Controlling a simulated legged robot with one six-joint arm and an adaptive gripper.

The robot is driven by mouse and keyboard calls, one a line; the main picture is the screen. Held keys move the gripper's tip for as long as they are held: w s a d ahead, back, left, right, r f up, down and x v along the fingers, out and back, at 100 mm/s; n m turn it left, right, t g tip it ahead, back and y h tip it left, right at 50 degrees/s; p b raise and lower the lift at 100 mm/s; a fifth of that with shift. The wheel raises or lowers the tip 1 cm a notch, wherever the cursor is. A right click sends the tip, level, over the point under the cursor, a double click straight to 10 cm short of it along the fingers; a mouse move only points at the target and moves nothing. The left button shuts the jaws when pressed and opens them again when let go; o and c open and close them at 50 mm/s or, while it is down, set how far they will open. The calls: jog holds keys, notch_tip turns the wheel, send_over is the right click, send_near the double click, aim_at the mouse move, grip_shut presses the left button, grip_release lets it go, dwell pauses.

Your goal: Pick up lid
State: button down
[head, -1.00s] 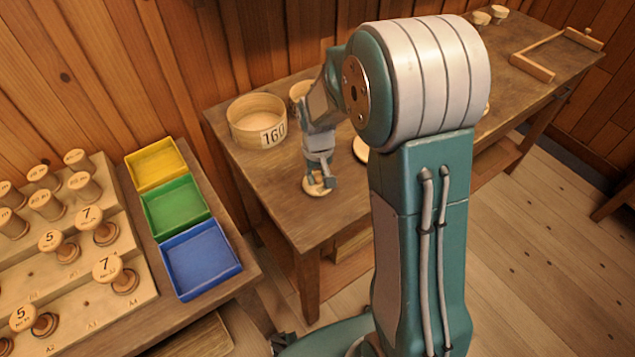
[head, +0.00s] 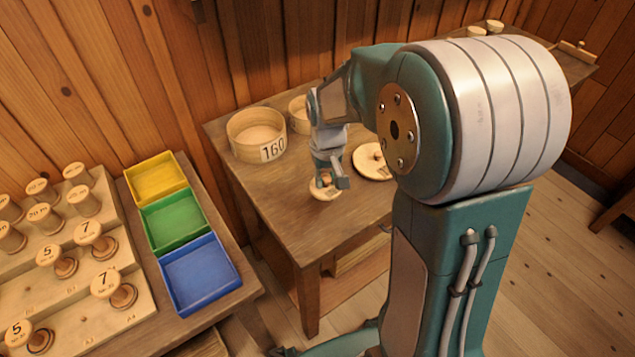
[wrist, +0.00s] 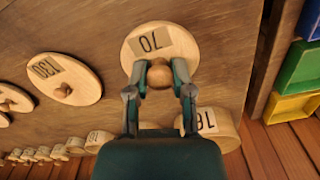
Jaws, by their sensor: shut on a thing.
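A round pale wooden lid (wrist: 145,48) with a wooden knob (wrist: 159,76) fills the upper middle of the wrist view. Its paper label shows upside down and looks like 70. My gripper (wrist: 160,80) is shut on the knob, with one finger on each side. In the head view my gripper (head: 329,180) is over the table's near part, with the lid (head: 322,190) below it, partly hidden by the fingers. I cannot tell whether the lid touches the table.
An open round box marked 160 (head: 257,138) and a smaller one (head: 299,114) stand behind. Another lid (head: 373,163) lies to the right; the wrist view shows a lid marked 130 (wrist: 64,80). Yellow, green and blue trays (head: 202,273) and a spool rack (head: 75,300) are left.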

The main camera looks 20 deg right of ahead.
jog(key=s+d+r, duration=0.6)
jog(key=s, duration=0.3)
jog(key=shift+s, duration=0.15)
